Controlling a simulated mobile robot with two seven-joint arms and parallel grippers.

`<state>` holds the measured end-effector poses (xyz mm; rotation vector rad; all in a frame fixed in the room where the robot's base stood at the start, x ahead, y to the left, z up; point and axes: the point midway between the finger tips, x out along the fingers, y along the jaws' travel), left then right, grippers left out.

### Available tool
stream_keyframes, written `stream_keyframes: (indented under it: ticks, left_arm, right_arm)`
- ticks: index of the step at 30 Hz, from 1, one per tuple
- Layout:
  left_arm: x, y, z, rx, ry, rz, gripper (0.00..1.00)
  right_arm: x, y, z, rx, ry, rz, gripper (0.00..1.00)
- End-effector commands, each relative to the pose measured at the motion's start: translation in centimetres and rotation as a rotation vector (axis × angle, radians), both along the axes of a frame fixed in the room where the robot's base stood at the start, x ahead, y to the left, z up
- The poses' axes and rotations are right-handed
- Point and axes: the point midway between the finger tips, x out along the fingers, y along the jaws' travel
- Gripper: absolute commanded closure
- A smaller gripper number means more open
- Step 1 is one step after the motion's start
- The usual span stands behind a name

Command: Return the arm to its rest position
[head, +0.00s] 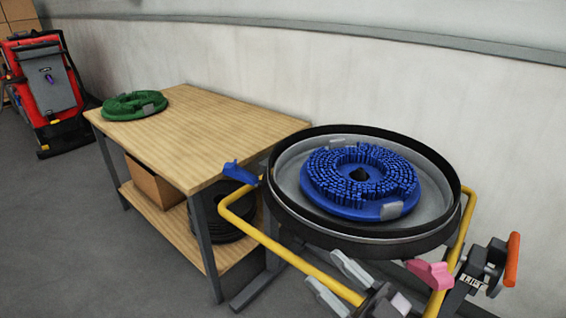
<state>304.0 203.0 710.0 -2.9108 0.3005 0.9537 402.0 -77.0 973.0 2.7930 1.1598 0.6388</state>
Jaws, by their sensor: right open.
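My right gripper (339,282) is at the bottom of the head view, in front of the yellow-framed stand. My left gripper is not in view.
The yellow frame (262,237) carries a blue grip (239,173) and a pink grip (431,274). A wooden table (210,130) holds a green ring-shaped brush (130,105); a box (152,183) and black rings (222,216) sit below. A red scrubber machine (47,90) stands far left.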

Motion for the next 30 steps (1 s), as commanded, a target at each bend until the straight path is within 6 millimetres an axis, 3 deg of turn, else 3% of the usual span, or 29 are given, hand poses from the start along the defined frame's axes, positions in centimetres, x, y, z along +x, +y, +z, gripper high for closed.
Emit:
stream_keyframes:
  ticks: [2, 5, 9, 13, 18, 30]
  left_arm:
    - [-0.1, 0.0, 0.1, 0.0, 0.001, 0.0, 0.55]
    - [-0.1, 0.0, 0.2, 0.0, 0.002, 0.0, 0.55]
    - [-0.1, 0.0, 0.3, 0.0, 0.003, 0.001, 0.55]
    - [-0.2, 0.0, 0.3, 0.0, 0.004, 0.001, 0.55]
    - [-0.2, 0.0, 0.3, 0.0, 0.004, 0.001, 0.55]
    - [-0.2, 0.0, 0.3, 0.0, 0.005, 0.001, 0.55]
  right_arm:
    - [0.8, -2.8, -4.1, 0.002, 0.159, -0.183, 0.51]
    - [0.4, -6.5, -10.3, -0.051, 0.377, -0.379, 0.51]
    - [-3.3, -10.2, -18.5, -0.162, 0.678, -0.539, 0.51]
    - [-7.2, -11.9, -23.3, -0.244, 0.874, -0.588, 0.51]
    - [-9.8, -12.6, -25.9, -0.297, 0.987, -0.597, 0.51]
    - [-10.0, -12.6, -26.0, -0.302, 0.995, -0.596, 0.51]
